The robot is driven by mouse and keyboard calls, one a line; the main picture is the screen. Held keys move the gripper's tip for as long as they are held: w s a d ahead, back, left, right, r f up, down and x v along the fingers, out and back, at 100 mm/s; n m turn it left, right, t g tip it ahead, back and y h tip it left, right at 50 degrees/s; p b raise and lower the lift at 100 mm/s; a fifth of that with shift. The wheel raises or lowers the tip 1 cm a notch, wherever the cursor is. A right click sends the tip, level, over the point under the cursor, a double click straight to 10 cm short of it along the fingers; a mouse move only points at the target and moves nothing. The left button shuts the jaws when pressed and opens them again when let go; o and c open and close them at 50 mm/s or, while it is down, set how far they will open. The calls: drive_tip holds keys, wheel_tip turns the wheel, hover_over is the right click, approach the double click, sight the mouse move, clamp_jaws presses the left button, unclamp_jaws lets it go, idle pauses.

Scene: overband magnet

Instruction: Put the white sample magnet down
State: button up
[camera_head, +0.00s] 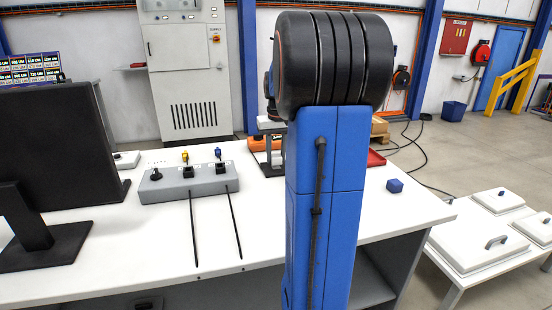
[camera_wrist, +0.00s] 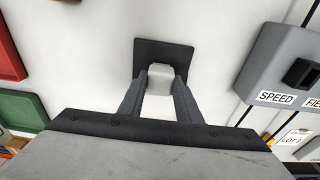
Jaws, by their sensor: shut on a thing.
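In the wrist view my gripper (camera_wrist: 160,82) is shut on the white sample magnet (camera_wrist: 160,72), a small pale block between the two grey fingertips. The magnet overlaps a dark square pad (camera_wrist: 180,50) on the white table. I cannot tell whether it touches the pad or is just above it. In the head view my blue and black arm hides the magnet and the pad.
A grey control box (camera_head: 188,184) with a knob and switches stands on the white table (camera_head: 150,240); it is at the right in the wrist view (camera_wrist: 270,75). A red tray (camera_wrist: 10,50) and a green tray (camera_wrist: 22,108) lie left. A monitor (camera_head: 60,145) stands left.

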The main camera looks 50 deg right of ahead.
sight(277, 158)
drive_tip(key=shift+f, duration=0.6)
drive_tip(key=o, duration=1.1)
drive_tip(key=shift+f, duration=0.15)
drive_tip(key=r, duration=0.4)
drive_tip(key=s+r, duration=0.1)
drive_tip(key=r, duration=0.7)
drive_tip(key=shift+s+a+r, duration=0.15)
drive_tip(key=shift+a, duration=0.25)
